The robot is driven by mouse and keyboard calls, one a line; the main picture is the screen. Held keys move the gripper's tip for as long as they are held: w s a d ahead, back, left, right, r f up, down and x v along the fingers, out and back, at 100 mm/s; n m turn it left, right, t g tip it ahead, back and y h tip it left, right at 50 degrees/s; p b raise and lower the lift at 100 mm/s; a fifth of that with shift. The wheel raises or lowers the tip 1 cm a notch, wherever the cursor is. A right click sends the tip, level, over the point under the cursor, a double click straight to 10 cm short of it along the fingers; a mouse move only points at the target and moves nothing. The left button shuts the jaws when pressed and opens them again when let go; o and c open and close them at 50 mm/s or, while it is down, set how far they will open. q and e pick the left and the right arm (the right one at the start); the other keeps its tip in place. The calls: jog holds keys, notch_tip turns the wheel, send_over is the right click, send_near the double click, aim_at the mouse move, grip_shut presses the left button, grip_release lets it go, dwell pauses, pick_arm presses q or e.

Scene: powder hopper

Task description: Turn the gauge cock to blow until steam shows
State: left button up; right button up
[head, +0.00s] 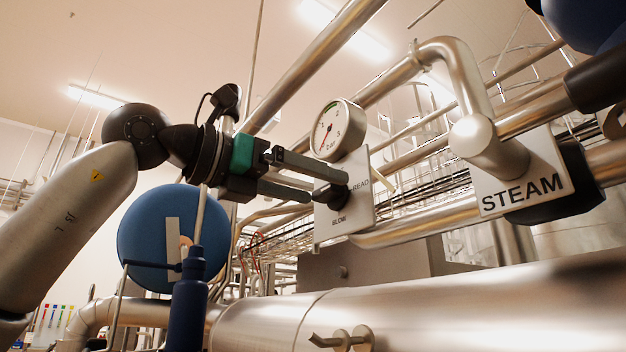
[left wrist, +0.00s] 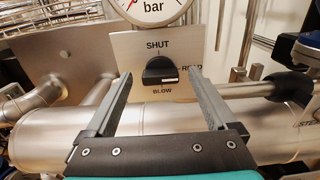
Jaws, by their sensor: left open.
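The gauge cock is a black knob (left wrist: 160,72) on a pale plate (left wrist: 125,52) marked SHUT at top, READ at right and BLOW below. Its bar lies across the plate, with a white mark at the right end, toward READ. In the head view the knob (head: 331,197) is partly behind my fingers. My left gripper (head: 328,186) is open, its fingertips (left wrist: 159,74) on either side of the knob with gaps showing. The right finger partly covers READ. The round gauge (head: 338,130) sits above the plate; its wrist view is cut off. No steam is visible.
A STEAM sign (head: 522,184) hangs on the pipework at right. A large steel pipe (head: 470,300) runs below the plate. A blue disc (head: 150,238) and a dark blue bottle-shaped part (head: 189,300) stand below my left arm. Thin pipes crowd behind.

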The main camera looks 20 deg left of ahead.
pick_arm(q)
jog(key=shift+w+d, duration=0.15)
jog(key=shift+w, duration=0.1)
jog(key=c, duration=1.4)
